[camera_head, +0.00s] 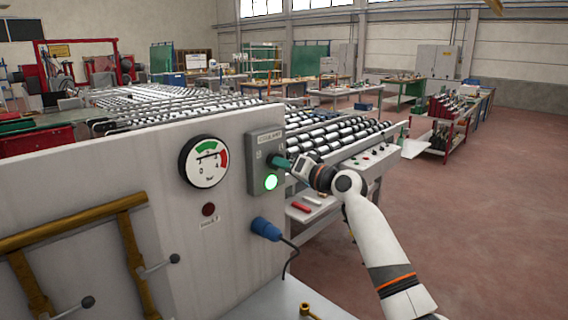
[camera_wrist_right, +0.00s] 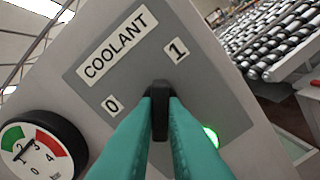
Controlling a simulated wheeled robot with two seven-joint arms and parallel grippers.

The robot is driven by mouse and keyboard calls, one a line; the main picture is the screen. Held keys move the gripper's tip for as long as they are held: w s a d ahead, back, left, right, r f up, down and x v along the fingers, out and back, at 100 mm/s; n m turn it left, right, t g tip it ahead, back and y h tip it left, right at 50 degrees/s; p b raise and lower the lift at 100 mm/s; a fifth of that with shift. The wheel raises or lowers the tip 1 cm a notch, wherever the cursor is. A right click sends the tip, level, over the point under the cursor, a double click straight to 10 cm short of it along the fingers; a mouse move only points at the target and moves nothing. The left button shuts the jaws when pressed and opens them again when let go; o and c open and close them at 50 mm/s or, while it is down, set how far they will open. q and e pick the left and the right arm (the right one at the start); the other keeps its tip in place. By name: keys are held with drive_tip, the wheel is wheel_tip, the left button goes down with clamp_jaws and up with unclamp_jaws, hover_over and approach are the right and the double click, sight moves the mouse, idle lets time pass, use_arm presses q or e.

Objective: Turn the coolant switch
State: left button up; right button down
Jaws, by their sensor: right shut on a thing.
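The coolant switch box (camera_head: 262,150) is a grey box on the light machine panel in the head view, with a lit green lamp (camera_head: 271,182) on it. In the right wrist view its plate (camera_wrist_right: 136,62) reads COOLANT, with marks 0 and 1. The black switch knob (camera_wrist_right: 159,108) sits between the green fingers of my right gripper (camera_wrist_right: 162,112), which is shut on it. In the head view my right gripper (camera_head: 281,162) reaches the box from the right and hides the knob. The lamp (camera_wrist_right: 210,137) glows beside the fingers. My left gripper is not in view.
A round pressure gauge (camera_head: 204,162) and a dark red button (camera_head: 208,209) are left of the box. A blue plug (camera_head: 266,229) with a cable is below. Brass pipes (camera_head: 76,222) with levers are at lower left. A roller conveyor (camera_head: 335,134) lies behind; open floor is at right.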

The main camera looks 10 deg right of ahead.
idle(0.4)
drive_tip(key=c, duration=1.5)
unclamp_jaws()
drive_tip(key=b+v, duration=0.4)
drive_tip(key=v, duration=0.8)
